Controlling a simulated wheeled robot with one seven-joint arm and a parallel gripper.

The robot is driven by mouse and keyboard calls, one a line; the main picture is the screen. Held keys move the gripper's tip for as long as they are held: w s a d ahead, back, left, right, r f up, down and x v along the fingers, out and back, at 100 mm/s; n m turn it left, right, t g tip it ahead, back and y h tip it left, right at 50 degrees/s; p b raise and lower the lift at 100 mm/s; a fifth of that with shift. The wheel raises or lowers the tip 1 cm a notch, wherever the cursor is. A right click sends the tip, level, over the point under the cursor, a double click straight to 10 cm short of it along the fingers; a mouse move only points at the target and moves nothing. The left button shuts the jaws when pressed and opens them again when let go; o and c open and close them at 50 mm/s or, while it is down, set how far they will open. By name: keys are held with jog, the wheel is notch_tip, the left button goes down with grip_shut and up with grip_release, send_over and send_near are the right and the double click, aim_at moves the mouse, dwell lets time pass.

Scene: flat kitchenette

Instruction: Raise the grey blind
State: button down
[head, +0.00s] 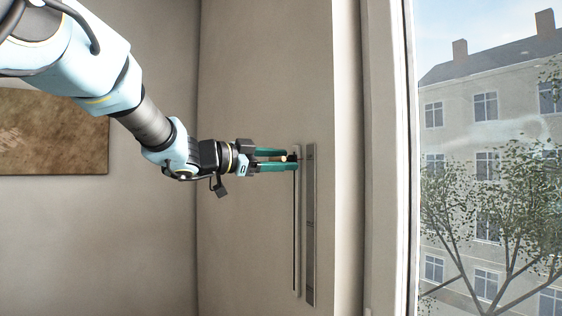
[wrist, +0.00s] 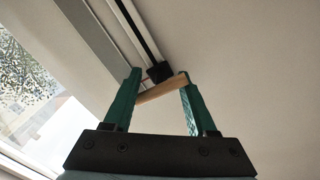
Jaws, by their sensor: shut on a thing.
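My gripper (head: 288,160), with green fingers, is at the upper end of a slotted vertical track (head: 296,230) on the wall. In the wrist view my gripper (wrist: 160,92) is shut on a wooden handle (wrist: 162,89), which lies crosswise between its fingers. The handle joins a small black slider block (wrist: 160,71) in the track's slot. In the head view only a small pale part of the handle (head: 284,158) shows between the fingers. No grey blind fabric shows in either view; the visible part of the window (head: 490,160) is uncovered.
A flat grey strip (head: 310,225) runs down the wall just right of the track. The window frame (head: 385,160) stands further right. A brown picture (head: 55,132) hangs on the wall at left. The wall below my gripper, left of the track, is clear.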

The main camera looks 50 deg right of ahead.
jog(key=shift+r, duration=0.3)
jog(key=shift+c, duration=2.2)
grip_release()
jog(key=b+v, duration=0.4)
jog(key=v, duration=0.7)
jog(key=shift+f, duration=0.15)
jog(key=shift+w+d, duration=0.1)
jog(key=shift+d, duration=0.05)
